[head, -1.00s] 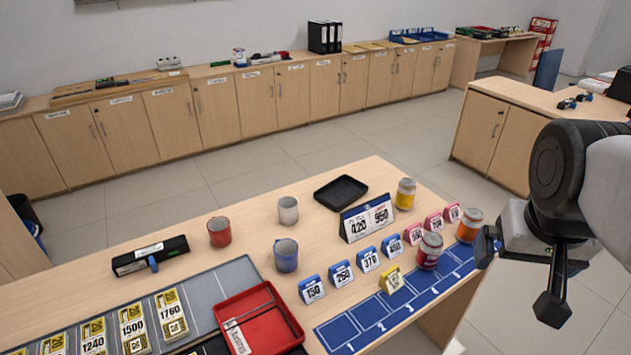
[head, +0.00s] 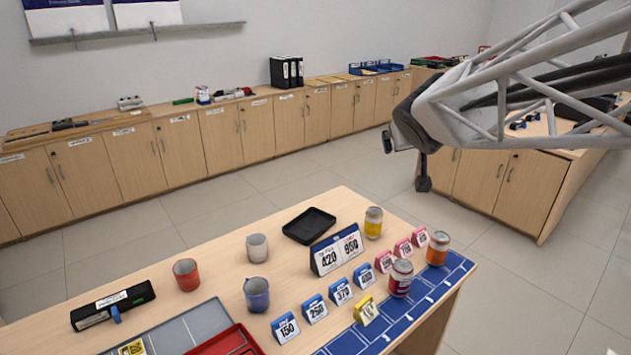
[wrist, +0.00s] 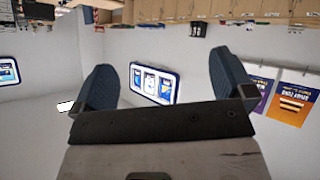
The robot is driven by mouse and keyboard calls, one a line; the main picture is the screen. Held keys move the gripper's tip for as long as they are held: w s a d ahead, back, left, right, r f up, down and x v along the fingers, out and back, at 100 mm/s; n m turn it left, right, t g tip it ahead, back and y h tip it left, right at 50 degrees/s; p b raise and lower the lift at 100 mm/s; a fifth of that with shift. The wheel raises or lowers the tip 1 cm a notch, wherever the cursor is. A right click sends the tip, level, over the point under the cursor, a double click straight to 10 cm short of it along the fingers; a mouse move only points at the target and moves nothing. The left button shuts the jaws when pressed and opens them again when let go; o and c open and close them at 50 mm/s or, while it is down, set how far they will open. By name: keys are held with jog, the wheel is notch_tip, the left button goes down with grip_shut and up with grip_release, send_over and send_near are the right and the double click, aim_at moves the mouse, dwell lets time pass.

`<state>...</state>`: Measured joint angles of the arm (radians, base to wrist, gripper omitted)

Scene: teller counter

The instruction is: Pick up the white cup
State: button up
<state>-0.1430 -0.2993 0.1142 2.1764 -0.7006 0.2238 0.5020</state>
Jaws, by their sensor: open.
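The white cup (head: 257,248) stands upright on the wooden counter in the head view, behind the blue cup (head: 256,294) and to the right of the red cup (head: 187,274). My gripper (head: 405,165) is in the air at the upper right, well away from the cup and higher than the counter. The wrist view shows the gripper's two fingers (wrist: 165,88) spread apart with nothing between them. The white cup does not show in the wrist view.
A black tray (head: 309,226), a blue price stand (head: 338,250), small price cards and several jars stand right of the cups. A black box (head: 113,305) lies at the left. A red tray (head: 228,343) is in front. Bare wood surrounds the white cup.

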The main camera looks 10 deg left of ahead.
jog(key=w+a+n+y, duration=0.3)
jog(key=w+a+y, duration=0.1)
jog(key=w+a, duration=0.4)
jog(key=w+a+n+y, duration=0.35)
jog(key=w+a, duration=0.25)
jog(key=a, duration=0.4)
jog(key=w+a+f+n+g+y, duration=0.1)
jog(key=a+f+n+g+y, duration=0.3)
jog(key=a, duration=0.4)
jog(key=a+f+n+g+y, duration=0.1)
jog(key=a+f+g+y, duration=0.15)
jog(key=a+f, duration=0.45)
notch_tip(320, 180, down, 31)
jog(key=a, duration=0.1)
jog(key=shift+w+a+g+h, duration=0.15)
jog(key=shift+a+g+h, duration=0.2)
jog(key=shift+a+h, duration=0.05)
jog(key=shift+r, duration=0.1)
jog(key=shift+x, duration=1.3)
